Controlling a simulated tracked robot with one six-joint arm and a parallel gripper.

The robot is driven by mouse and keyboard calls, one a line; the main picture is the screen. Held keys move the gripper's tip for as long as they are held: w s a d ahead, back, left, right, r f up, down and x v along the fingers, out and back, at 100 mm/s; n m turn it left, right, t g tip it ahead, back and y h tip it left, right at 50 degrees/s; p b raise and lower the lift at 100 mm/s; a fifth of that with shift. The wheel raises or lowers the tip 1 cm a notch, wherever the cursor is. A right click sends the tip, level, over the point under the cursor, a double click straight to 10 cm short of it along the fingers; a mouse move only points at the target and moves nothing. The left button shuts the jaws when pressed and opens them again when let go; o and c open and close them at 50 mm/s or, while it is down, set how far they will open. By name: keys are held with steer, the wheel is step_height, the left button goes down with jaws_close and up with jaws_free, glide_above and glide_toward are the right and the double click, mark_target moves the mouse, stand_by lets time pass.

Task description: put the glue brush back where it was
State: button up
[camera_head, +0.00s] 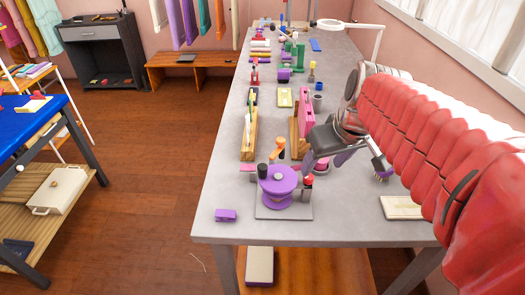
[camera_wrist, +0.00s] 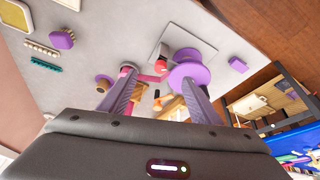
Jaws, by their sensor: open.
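I cannot single out the glue brush with certainty. An orange-topped tool (camera_head: 277,148) stands behind the purple spool at the near end of the grey table. A yellow-topped upright tool (camera_head: 311,72) stands farther back. My gripper (camera_wrist: 158,88) is open, its two purple fingers spread apart over the table with nothing seen held between them. In the head view my gripper is over the right-middle of the near table end, partly hidden by its own body and the red-sleeved arm. In the wrist view a red and pink piece (camera_wrist: 160,66) and wooden blocks show between and beyond the fingers.
The purple spool (camera_head: 278,180) stands on a grey plate, close left of my gripper. A wooden rack (camera_head: 248,135) and a pink piece (camera_head: 307,110) lie behind. A small purple block (camera_head: 226,215) sits near the left table edge. A pale tray (camera_head: 402,207) lies at right.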

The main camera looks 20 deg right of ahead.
steer(key=s+a+f+t, duration=0.1)
steer(key=s+a+f, duration=0.1)
steer(key=s+a, duration=0.7)
steer(key=shift+a+f, duration=0.15)
steer(key=shift+a, duration=0.9)
steer(key=shift+d, duration=0.1)
